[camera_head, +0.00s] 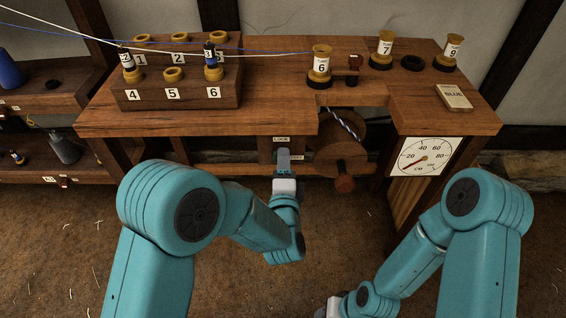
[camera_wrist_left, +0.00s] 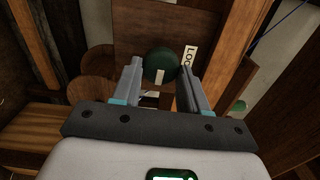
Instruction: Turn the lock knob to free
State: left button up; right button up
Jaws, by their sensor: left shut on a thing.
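The lock knob (camera_wrist_left: 160,62) is a round dark green knob with a pale mark, seen in the left wrist view. Its mark points to the bottom of that picture, not at the LOCK label (camera_wrist_left: 188,56) on the right. My left gripper (camera_wrist_left: 160,78) is shut on the knob, one finger on each side. In the head view my left gripper (camera_head: 284,158) reaches the panel under the bench, below the LOCK label (camera_head: 281,139), and hides the knob. A second small label (camera_head: 296,158) is partly hidden beside the fingers. My right gripper (camera_head: 337,304) is mostly cut off at the bottom edge.
The wooden bench (camera_head: 270,115) overhangs the panel. A wooden wheel with a handle (camera_head: 344,183) is close on the right. A dial (camera_head: 424,157) is further right. A numbered bobbin rack (camera_head: 180,95) and several bobbins stand on top, with threads crossing above. The floor in front is open.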

pick_arm(q)
jog(key=shift+w+r+m, duration=0.1)
jog(key=shift+r+m, duration=0.1)
jog(key=shift+m, duration=1.4)
jog(key=o, duration=0.9)
jog(key=shift+o, duration=0.7)
jog(key=shift+f, duration=0.15)
jog(key=shift+f, duration=0.1)
